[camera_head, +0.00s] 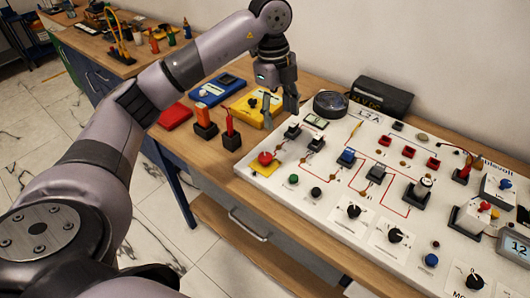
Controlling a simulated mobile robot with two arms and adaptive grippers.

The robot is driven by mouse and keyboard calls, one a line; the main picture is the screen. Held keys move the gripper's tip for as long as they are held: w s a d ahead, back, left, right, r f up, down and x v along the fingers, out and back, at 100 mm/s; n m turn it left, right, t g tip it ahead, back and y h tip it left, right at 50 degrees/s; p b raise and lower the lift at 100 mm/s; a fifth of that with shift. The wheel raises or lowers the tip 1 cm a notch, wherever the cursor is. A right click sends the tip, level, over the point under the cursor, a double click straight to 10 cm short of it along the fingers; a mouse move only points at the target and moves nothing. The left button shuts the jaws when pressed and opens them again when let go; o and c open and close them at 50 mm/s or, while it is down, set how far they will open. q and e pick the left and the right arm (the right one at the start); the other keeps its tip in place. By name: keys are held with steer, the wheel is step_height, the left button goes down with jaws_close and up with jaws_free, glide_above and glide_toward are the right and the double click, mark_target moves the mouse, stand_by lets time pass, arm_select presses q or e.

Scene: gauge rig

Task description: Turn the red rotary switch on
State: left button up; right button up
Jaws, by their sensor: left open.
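A white gauge board (335,215) lies on the wooden bench. A red round knob (265,158) sits on a yellow base at its front left corner. A smaller red knob (485,206) tops a white box at the right. I cannot tell from the picture which of these is the red rotary switch. My left gripper (279,107) points down with its fingers apart and empty. In the picture it is just above the board's back left corner, behind the red knob on the yellow base. My right gripper is not in view.
A yellow meter (246,108), a blue meter (217,88), a red case (175,117) and upright tools in black blocks (232,138) stand left of the board. A black box (381,95) and a round gauge (330,103) are at the back. Several black knobs (395,235) line the board's front.

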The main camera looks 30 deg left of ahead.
mark_target(265, 156)
arm_select(q)
steer(key=shift+n+y, duration=0.7)
steer(key=a+f, duration=0.1)
steer(key=f, duration=0.4)
steer(key=a+f+p, duration=0.1)
steer(key=f, duration=0.4)
steer(key=a+f+p, duration=0.1)
steer(key=f, duration=0.5)
steer(key=shift+s+a, duration=0.3)
steer(key=shift+a, duration=0.05)
steer(key=shift+c, duration=0.5)
steer(key=shift+c, duration=0.7)
steer(key=c, duration=0.9)
